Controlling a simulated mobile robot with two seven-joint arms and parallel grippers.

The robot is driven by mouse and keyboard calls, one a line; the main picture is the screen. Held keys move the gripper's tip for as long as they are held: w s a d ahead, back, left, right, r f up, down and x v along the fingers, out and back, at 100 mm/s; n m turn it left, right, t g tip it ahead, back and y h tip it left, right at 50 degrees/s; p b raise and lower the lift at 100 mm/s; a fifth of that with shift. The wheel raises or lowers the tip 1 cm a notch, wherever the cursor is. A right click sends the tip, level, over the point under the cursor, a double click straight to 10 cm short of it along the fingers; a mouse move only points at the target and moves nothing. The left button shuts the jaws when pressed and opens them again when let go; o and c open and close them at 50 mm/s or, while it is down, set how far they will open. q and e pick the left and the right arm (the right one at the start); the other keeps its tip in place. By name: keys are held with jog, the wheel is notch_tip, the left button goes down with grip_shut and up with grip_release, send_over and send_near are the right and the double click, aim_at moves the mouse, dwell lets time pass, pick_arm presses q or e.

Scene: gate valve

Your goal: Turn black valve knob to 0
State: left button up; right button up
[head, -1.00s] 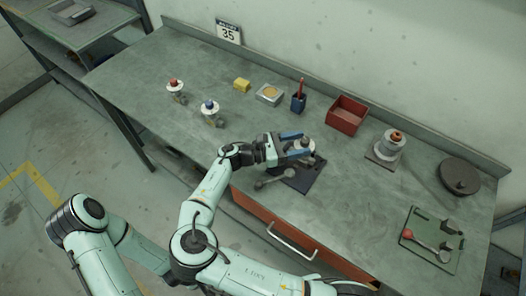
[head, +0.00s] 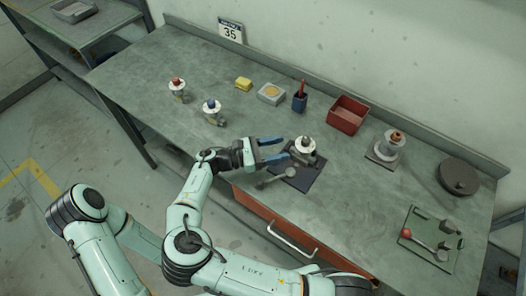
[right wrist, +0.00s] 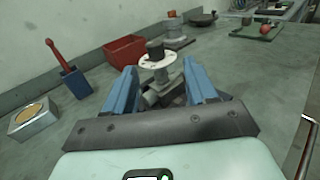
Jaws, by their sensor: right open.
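The black valve knob (head: 306,140) sits on top of a white round dial, on a grey valve body fixed to a dark plate (head: 299,177). In the right wrist view the black knob (right wrist: 155,48) stands upright above its marked dial (right wrist: 160,65); the marks are too small to read. My right gripper (head: 284,149) is open, its blue fingers pointing at the valve from the left, just short of it in the head view. In the right wrist view the valve shows between and beyond the fingertips (right wrist: 160,72). My left gripper is not in view.
A red-knob valve (head: 176,84) and a blue-knob valve (head: 211,106) stand to the left. Behind are a yellow block (head: 243,84), a blue cup (head: 299,103) and a red bin (head: 346,116).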

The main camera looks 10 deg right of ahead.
jog(key=shift+s+a, duration=0.2)
jog(key=shift+a, duration=2)
jog(key=a, duration=1.3)
jog(key=shift+a, duration=0.15)
jog(key=shift+w, duration=0.1)
